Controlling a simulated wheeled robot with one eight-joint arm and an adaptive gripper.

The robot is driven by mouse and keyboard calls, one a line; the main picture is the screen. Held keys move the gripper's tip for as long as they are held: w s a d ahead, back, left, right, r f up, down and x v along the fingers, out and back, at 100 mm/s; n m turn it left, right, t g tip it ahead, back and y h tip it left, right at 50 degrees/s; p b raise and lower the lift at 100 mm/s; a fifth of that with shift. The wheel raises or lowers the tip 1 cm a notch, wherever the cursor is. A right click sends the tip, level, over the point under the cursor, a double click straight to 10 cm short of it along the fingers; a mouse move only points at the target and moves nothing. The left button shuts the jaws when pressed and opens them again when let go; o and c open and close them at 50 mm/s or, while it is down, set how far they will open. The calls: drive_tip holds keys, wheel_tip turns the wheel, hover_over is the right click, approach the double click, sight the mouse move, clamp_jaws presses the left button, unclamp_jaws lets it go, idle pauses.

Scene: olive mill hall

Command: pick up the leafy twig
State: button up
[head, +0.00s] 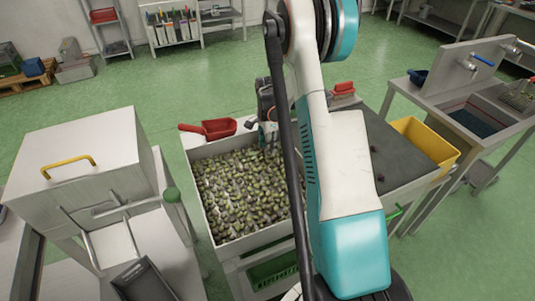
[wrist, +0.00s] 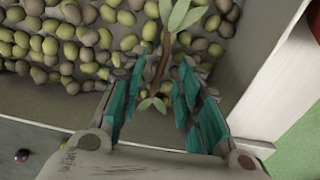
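The leafy twig (wrist: 162,58) shows in the wrist view as a thin brown stem with green leaves at both ends. It lies on or just above the olives and the inner edge of the bin (wrist: 45,97). My gripper (wrist: 158,76) is open, with its teal-padded fingers on either side of the stem and a gap on each side. In the head view my gripper (head: 267,120) is over the far right part of the olive bin (head: 222,143), partly hidden by my arm. I cannot make out the twig there.
A red scoop (head: 210,129) rests at the bin's far edge. A dark-topped table (head: 385,150) and a yellow crate (head: 428,142) stand to the right. A steel machine (head: 80,150) with a yellow handle stands left. Green floor is free beyond the bin.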

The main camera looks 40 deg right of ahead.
drive_tip(key=shift+f, duration=0.4)
clamp_jaws()
drive_tip(key=shift+r, duration=0.2)
